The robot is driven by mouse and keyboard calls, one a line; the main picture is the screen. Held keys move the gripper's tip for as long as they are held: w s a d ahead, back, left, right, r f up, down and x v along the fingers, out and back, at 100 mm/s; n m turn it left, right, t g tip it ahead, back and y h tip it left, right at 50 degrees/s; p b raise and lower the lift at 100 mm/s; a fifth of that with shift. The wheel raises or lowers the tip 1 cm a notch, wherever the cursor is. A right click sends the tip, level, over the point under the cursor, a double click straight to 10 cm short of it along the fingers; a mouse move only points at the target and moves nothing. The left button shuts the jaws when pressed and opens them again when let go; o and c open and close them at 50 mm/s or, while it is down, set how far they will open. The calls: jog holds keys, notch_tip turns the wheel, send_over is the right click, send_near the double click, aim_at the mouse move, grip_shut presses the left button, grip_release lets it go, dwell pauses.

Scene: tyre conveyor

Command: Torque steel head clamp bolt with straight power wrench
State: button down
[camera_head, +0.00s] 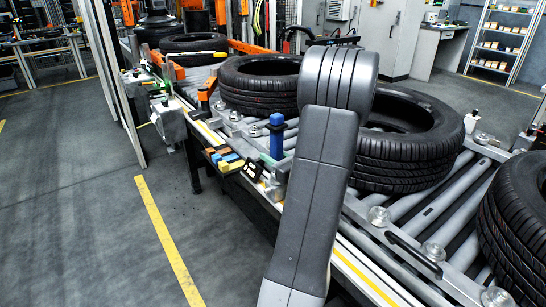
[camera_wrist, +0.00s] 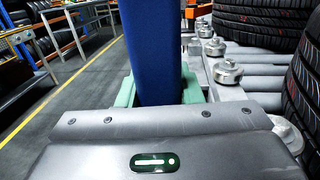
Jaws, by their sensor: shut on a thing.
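My gripper (camera_wrist: 157,92) has green fingers that are shut on a thick blue upright body, which I take as the straight power wrench (camera_wrist: 152,45). In the wrist view its upper end runs out of the picture and its lower end is hidden behind my gripper's housing. In the head view the blue wrench (camera_head: 277,143) stands upright at the conveyor's near edge, partly beside my grey arm. Round steel clamp bolt heads (camera_wrist: 228,72) line the rail to the right of the wrench, apart from it. More show in the head view (camera_head: 378,216).
Black tyres (camera_head: 405,160) lie on the roller conveyor (camera_head: 455,190), close on the right. Small coloured blocks (camera_head: 225,160) sit on a ledge at the conveyor's near side. Floor with a yellow line (camera_head: 165,235) is clear on the left. Shelves (camera_head: 500,40) stand at the back right.

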aim_at(280, 140)
jog(key=shift+r+p, duration=2.45)
jog(key=shift+r, duration=1.15)
jog(key=shift+f, duration=0.1)
